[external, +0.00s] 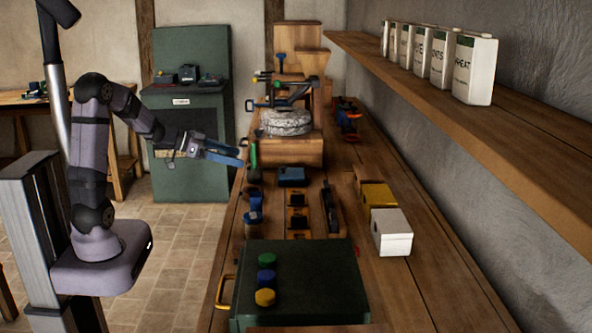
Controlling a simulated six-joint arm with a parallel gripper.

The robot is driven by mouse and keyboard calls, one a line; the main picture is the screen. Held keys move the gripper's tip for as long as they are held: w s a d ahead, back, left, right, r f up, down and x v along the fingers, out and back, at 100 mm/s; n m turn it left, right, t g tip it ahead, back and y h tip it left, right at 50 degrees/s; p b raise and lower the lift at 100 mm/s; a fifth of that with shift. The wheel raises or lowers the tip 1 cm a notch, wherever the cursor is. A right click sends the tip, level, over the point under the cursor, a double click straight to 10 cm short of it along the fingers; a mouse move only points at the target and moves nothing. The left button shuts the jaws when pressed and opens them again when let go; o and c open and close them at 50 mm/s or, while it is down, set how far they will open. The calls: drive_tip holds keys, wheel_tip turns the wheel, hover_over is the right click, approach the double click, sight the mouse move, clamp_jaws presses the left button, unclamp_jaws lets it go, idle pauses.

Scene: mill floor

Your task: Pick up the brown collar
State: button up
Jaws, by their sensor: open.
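My gripper (241,155) is open and empty. It points right, in the air at the left edge of the long wooden workbench (400,278), level with the millstone. I cannot make out a brown collar for certain at this size. Small brown pieces (297,221) with dark parts lie in a row on the bench, lower right of my gripper, but I cannot tell whether any of them is a collar. My gripper is apart from them.
A round grey millstone (286,122) stands in a wooden frame. A blue box (291,177), a yellow box (377,195) and a white box (391,233) sit on the bench. A green box (318,272) with coloured buttons fills the front. A shelf (480,125) overhangs the right.

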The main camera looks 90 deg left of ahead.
approach(252, 189)
drive_tip(key=x, duration=0.3)
drive_tip(key=shift+d, duration=0.2)
drive_tip(key=shift+p+x, duration=0.3)
drive_tip(key=shift+x, duration=3.45)
drive_tip(key=shift+f, duration=0.1)
drive_tip(key=shift+c, duration=0.2)
drive_tip(key=c, duration=1.2)
wheel_tip(252, 189, up, 10)
drive_tip(key=shift+r+p, duration=0.1)
drive_tip(key=shift+p, duration=0.65)
